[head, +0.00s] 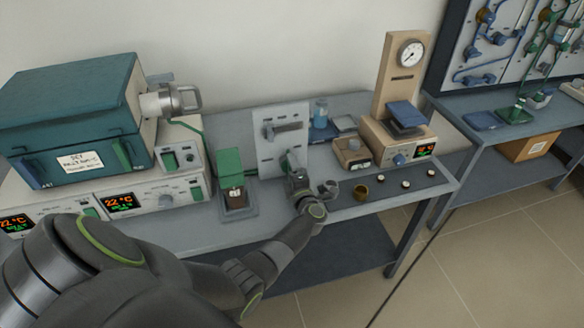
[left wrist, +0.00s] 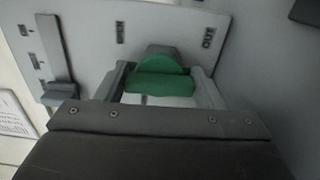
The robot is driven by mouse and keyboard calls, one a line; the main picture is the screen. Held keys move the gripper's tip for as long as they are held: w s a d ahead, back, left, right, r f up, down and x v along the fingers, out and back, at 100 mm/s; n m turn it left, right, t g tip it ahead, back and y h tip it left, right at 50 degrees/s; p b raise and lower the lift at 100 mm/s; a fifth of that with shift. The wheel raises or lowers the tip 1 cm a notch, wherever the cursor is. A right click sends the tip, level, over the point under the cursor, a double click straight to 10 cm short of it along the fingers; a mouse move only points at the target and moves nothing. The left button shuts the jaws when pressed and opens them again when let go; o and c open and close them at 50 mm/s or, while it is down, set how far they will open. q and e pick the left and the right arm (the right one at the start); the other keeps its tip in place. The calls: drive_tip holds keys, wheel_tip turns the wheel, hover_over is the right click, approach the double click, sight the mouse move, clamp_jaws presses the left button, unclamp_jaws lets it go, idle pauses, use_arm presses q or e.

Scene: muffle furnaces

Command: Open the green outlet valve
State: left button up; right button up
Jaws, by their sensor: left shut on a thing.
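The green outlet valve (left wrist: 160,85) is on a pale grey panel, beside the printed word OUT in the left wrist view. Its bar-shaped handle lies across the picture, with a round green hub behind it. The fingers of my left gripper (left wrist: 162,90) stand on either side of the handle, shut on it. In the head view, my left gripper (head: 294,178) is at the lower front of the upright panel (head: 267,152) and hides most of the valve. My right gripper is not in view.
A grey lever (head: 285,128) is higher on the panel. A teal furnace (head: 70,110) stands at left, with a green-lidded box (head: 230,163) between it and the panel. A beige gauge stand (head: 396,85) is at right. Several small cups (head: 361,192) lie near the bench's front edge.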

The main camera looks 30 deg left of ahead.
use_arm(q)
drive_tip(key=shift+m, duration=0.3)
drive_tip(key=o, duration=1)
drive_tip(key=shift+d, duration=0.15)
